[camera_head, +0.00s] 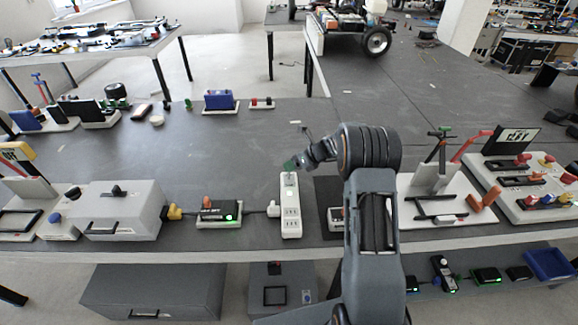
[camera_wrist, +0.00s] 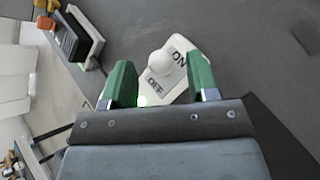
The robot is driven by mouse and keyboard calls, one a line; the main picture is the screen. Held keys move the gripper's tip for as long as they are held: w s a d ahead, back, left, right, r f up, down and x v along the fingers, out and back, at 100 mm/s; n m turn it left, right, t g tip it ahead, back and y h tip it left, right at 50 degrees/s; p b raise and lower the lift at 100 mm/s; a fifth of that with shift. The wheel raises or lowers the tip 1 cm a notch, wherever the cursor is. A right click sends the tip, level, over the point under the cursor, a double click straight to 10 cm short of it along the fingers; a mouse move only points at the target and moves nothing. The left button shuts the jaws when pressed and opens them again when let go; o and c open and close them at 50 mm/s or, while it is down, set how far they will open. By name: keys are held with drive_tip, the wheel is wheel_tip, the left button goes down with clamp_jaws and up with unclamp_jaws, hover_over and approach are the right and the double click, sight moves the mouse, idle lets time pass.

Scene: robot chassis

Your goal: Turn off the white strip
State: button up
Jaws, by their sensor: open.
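The white strip (camera_head: 291,212) lies on the dark table near its front edge, with several sockets on its near part. In the wrist view, the far end of the white strip (camera_wrist: 143,42) carries a white knob-like switch (camera_wrist: 158,63) between the labels ON and OFF. A green glow shows by the left finger, beside the OFF label. My gripper (camera_head: 290,165) is over the far end of the strip. In the wrist view, my gripper (camera_wrist: 160,67) is open, with its green fingers on either side of the switch. I cannot tell whether they touch it.
The table behind the strip is largely clear.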

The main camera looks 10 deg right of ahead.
drive_tip(key=shift+x, duration=1.1)
drive_tip(key=c, duration=0.9)
drive_tip(key=shift+c, duration=0.2)
